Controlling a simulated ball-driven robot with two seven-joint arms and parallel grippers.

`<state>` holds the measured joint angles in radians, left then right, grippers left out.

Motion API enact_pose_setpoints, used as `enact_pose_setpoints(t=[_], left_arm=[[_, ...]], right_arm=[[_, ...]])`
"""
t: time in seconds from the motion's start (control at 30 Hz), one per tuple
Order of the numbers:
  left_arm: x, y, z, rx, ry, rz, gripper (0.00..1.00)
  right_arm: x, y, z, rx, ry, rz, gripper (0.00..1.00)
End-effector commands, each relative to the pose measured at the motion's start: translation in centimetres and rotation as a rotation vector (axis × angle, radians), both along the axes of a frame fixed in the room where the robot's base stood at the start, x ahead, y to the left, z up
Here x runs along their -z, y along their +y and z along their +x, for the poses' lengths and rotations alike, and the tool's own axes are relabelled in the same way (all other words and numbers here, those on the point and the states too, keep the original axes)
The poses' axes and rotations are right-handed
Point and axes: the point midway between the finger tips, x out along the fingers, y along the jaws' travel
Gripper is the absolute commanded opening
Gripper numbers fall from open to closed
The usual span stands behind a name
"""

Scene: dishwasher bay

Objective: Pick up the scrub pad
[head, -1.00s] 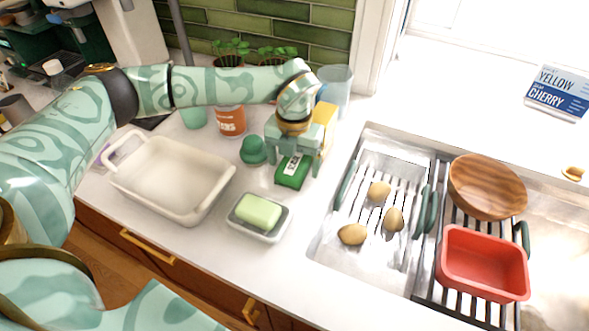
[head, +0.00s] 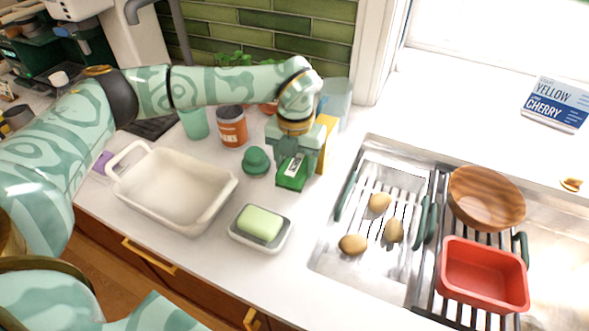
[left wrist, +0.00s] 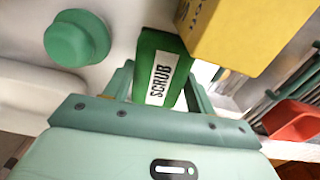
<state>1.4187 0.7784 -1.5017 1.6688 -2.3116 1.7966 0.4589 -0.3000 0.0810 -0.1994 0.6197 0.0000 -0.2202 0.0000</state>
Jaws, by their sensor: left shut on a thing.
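The scrub pad (head: 290,178) is a green block with a white "SCRUB" label, on the counter's far side left of the sink. It also shows in the left wrist view (left wrist: 162,72), label toward the camera. My left gripper (head: 296,165) comes from above and is shut on the scrub pad, one finger on each side. In the left wrist view the pad is between the fingers (left wrist: 160,88). The gripper hides part of the pad's top, and I cannot tell whether its underside touches the counter. My right gripper is not in view.
A yellow block (left wrist: 248,30) stands close right of the pad. A green knobbed object (head: 256,161) is close left. A labelled jar (head: 232,127) and blue glass (head: 336,95) stand behind. A soap dish (head: 277,243), white baking dish (head: 190,218) and sink (head: 330,262) are nearby.

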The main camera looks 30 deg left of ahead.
Motion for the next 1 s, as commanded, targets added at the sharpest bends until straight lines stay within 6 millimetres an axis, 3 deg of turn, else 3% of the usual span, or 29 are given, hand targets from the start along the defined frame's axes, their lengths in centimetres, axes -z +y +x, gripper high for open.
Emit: enact_pose_setpoints(t=[0.3,0.5,0.63,1.0], left_arm=[[-6.7,-5.2,-2.5,0.007,-0.003,-0.001,0.34],[-8.5,-9.6,-4.6,0.006,-0.002,-0.001,0.34],[-9.3,-11.4,-5.4,0.005,-0.002,-0.001,0.34],[-9.9,-12.7,-6.1,0.000,0.001,0.000,0.34]], right_arm=[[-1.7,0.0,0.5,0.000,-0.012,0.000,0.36],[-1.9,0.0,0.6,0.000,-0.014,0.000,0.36],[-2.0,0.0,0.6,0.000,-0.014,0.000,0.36],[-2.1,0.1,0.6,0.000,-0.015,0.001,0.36]])
